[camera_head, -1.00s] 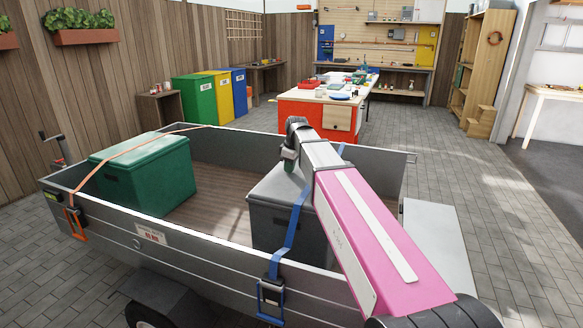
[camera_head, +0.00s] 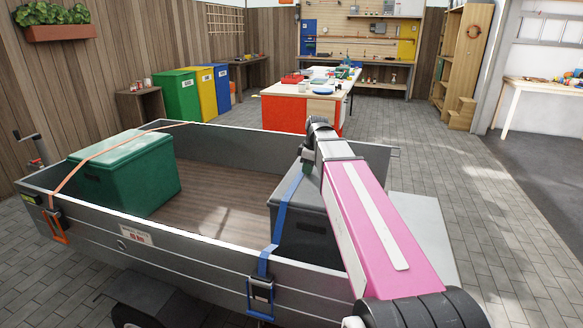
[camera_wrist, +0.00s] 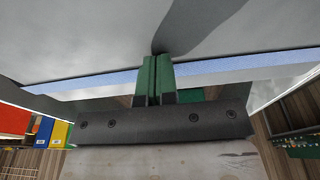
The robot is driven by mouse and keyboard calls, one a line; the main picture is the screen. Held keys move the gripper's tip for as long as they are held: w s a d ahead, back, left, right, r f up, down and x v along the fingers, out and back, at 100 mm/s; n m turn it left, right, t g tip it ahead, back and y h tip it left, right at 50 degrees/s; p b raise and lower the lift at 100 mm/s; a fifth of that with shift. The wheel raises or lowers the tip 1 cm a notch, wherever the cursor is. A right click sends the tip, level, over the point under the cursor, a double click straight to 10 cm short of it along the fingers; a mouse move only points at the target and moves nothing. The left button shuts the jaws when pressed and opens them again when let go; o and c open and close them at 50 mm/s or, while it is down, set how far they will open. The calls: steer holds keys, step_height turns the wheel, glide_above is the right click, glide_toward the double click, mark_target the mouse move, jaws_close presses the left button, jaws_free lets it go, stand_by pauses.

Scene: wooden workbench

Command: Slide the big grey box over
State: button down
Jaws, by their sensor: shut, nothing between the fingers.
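The big grey box (camera_head: 312,236) stands in the right part of the grey trailer (camera_head: 185,240), partly hidden by my arm. A blue strap (camera_head: 283,212) runs from a buckle on the near wall up over the box. My gripper is at the box's top in the head view, its fingers mostly hidden by my wrist. In the wrist view my gripper (camera_wrist: 155,58) shows two green fingers shut together and empty. Their tips are close to a large grey surface (camera_wrist: 80,35), with a pale blue band crossing behind them. I cannot tell whether they touch it.
A green box (camera_head: 125,180) under an orange strap stands at the trailer's left end. Bare wooden floor (camera_head: 215,185) lies between the boxes. The trailer walls bound the space. An orange-and-white workbench (camera_head: 300,110) and coloured bins (camera_head: 178,95) stand beyond.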

steer(key=s+d, duration=0.1)
steer(key=d, duration=0.2)
steer(key=s+d, duration=0.1)
steer(key=d, duration=0.2)
steer(key=s+d, duration=0.2)
steer(key=d, duration=0.1)
steer(key=shift+d+f, duration=0.15)
steer(key=shift+f, duration=0.1)
steer(key=shift+r, duration=0.1)
steer(key=shift+w+r, duration=0.1)
steer(key=shift+r, duration=0.55)
steer(key=s+d, duration=0.4)
steer(key=d, duration=0.7)
steer(key=s+d, duration=0.5)
steer(key=d, duration=0.7)
steer(key=shift+s, duration=0.25)
steer(key=shift+s+r, duration=0.1)
